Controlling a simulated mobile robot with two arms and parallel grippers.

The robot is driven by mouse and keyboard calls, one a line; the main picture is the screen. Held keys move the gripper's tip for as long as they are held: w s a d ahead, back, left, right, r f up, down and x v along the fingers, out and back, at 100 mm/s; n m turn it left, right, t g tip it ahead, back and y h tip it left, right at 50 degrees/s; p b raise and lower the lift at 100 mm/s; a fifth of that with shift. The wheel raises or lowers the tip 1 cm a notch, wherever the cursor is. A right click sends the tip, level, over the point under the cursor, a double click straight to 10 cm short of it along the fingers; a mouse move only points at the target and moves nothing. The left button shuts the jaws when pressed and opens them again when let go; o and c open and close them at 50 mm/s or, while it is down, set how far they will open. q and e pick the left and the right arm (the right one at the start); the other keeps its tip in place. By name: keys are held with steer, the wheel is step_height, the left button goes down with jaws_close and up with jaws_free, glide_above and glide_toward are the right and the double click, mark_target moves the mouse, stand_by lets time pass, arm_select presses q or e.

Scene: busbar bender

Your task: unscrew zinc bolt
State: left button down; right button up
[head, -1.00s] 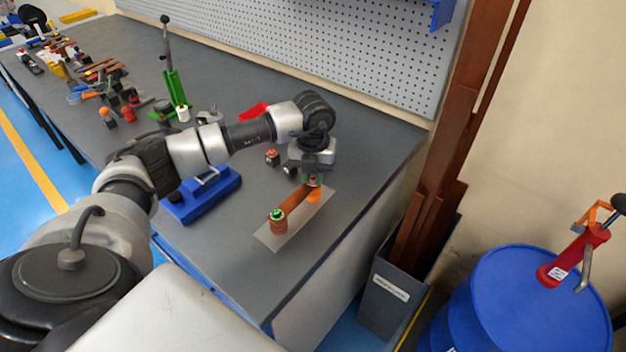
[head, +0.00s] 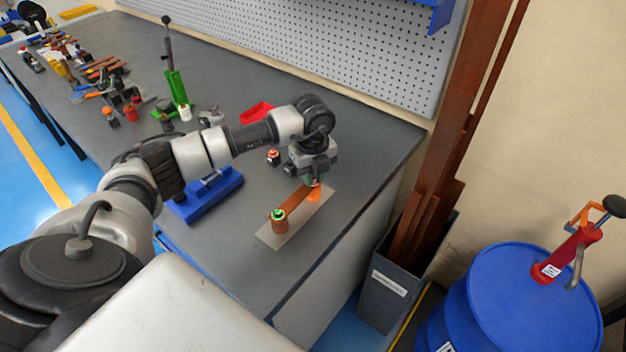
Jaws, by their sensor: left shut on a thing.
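An orange-brown copper bar (head: 294,202) lies across two round orange-brown supports on a flat grey plate (head: 302,221) on the bench. At its near end a bolt with a green ring (head: 278,214) sits on top of a support, clear of my grippers. My left gripper (head: 314,181) points down at the bar's far end and is shut on the bolt there. The gripper hides most of that bolt, so its metal and thread do not show. My right gripper is out of view.
A blue tool block (head: 206,196) stands under my left forearm. A small dark and orange part (head: 273,157) and a red tray (head: 257,112) lie behind it. A green lever tool (head: 176,88) stands farther left. The bench's front right is clear.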

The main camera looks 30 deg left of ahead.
arm_select(q)
steer(key=n+p, duration=0.1)
steer(key=n, duration=0.1)
steer(key=shift+r+n+p, duration=0.2)
steer(key=shift+n+p, duration=0.15)
steer(key=shift+n, duration=0.05)
steer(key=shift+f+n+p, duration=0.1)
steer(key=shift+n+p, duration=0.4)
steer(key=shift+n, duration=0.7)
steer(key=shift+f+n, duration=0.1)
steer(key=shift+n, duration=0.2)
